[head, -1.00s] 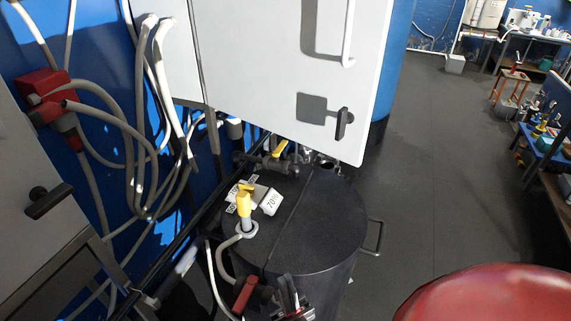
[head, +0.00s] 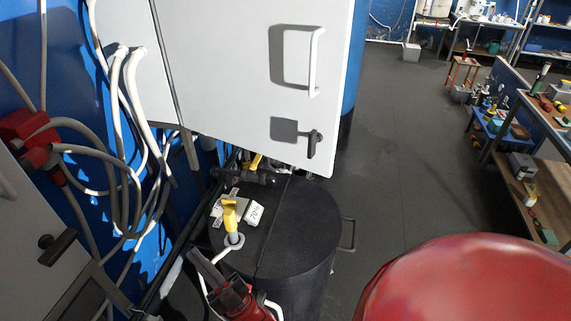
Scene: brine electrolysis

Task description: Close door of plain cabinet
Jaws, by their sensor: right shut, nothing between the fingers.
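A large light grey cabinet door (head: 235,70) spans the upper middle of the head view. It has a white bar handle (head: 313,62) and a black latch (head: 314,143) near its right edge. A vertical seam on its left separates it from a narrower grey panel (head: 157,95). How far it stands open is hard to tell. Another grey cabinet front (head: 25,270) with a black latch shows at the lower left. My right gripper (head: 203,262), dark fingers on a red body, is below the door, in front of the drum, shut and empty. My left gripper is out of view.
A black drum (head: 300,225) with a yellow-handled valve (head: 230,215) and a side handle stands below the door. Grey hoses (head: 125,150) and a red fitting (head: 25,135) hang by the blue wall. Open floor (head: 415,165) lies to the right, before crowded benches (head: 530,165).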

